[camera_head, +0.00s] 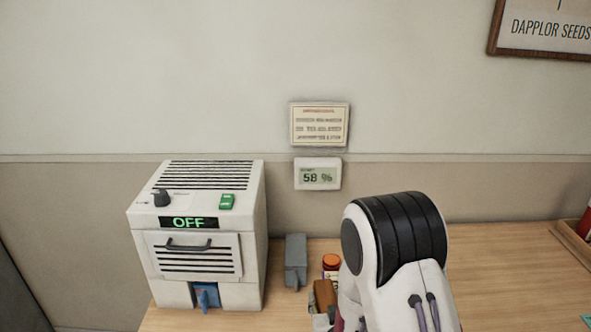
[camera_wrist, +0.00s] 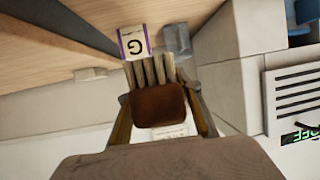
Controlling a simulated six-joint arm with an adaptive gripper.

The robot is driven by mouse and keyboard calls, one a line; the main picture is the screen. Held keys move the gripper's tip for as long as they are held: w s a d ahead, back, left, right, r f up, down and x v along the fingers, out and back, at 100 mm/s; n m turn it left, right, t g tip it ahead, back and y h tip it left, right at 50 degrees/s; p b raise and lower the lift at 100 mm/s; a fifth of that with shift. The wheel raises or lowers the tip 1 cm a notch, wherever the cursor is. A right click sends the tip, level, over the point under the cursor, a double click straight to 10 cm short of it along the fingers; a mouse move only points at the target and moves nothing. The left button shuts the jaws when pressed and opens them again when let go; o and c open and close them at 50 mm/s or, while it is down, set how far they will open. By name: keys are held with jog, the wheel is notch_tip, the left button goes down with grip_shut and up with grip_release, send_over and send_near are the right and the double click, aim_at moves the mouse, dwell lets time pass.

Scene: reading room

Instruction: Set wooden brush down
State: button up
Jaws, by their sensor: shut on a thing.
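The wooden brush (camera_wrist: 158,104) is between the two fingers of my gripper (camera_wrist: 161,106) in the wrist view, with its brown wooden body facing the camera and pale bristle rows behind it. My gripper is shut on it. In the head view the brush (camera_head: 324,293) shows as a brown block beside my white and black wrist, which hides most of the gripper. I cannot tell whether the brush touches the wooden table (camera_head: 500,285).
A jar with an orange lid (camera_head: 331,262) stands behind the brush; a white label with a G shows in the wrist view. A grey block (camera_head: 296,262) stands left of it. A white machine reading OFF (camera_head: 200,235) stands further left. The table on the right is mostly clear.

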jog(key=w+d+r, duration=0.1)
jog(key=d+r, duration=0.4)
jog(key=r, duration=0.2)
jog(key=w+d+r+m+h, duration=0.1)
jog(key=d+r, duration=0.3)
jog(key=r, duration=0.4)
jog(key=shift+w+d, duration=0.35)
jog(key=shift+w, duration=0.25)
jog(key=shift+d, duration=0.15)
jog(key=w+d+f, duration=0.1)
jog(key=d+f, duration=0.3)
jog(key=d, duration=0.8)
jog(key=w+d+f, duration=0.1)
jog(key=d+f, duration=0.3)
jog(key=d, duration=0.7)
jog(key=shift+w+d+f, duration=0.3)
jog(key=shift+d+f, duration=0.05)
jog(key=shift+f, duration=0.1)
jog(key=shift+f, duration=3)
